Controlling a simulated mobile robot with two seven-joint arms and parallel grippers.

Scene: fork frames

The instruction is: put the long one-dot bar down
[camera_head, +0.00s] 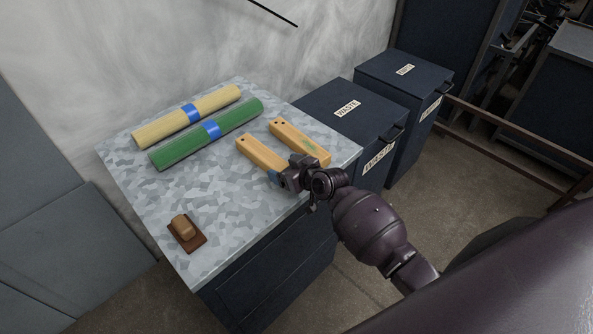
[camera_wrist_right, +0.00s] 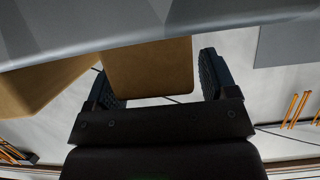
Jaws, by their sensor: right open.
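Two tan wooden bars lie side by side on the grey camouflage-patterned table (camera_head: 228,225), near its right edge. The left bar (camera_head: 260,153) has a dark dot near its far end. In the right wrist view the open fingers (camera_wrist_right: 158,82) stand either side of this bar (camera_wrist_right: 149,68); the other bar (camera_wrist_right: 45,85) shows at left. My left gripper is out of view.
A yellow roll (camera_head: 160,127) and a green roll (camera_head: 180,149), each with a blue band, lie at the table's back left. A brown block on a dark base (camera_head: 186,235) sits front left. Two dark waste bins (camera_head: 322,102) (camera_head: 395,68) stand right of the table.

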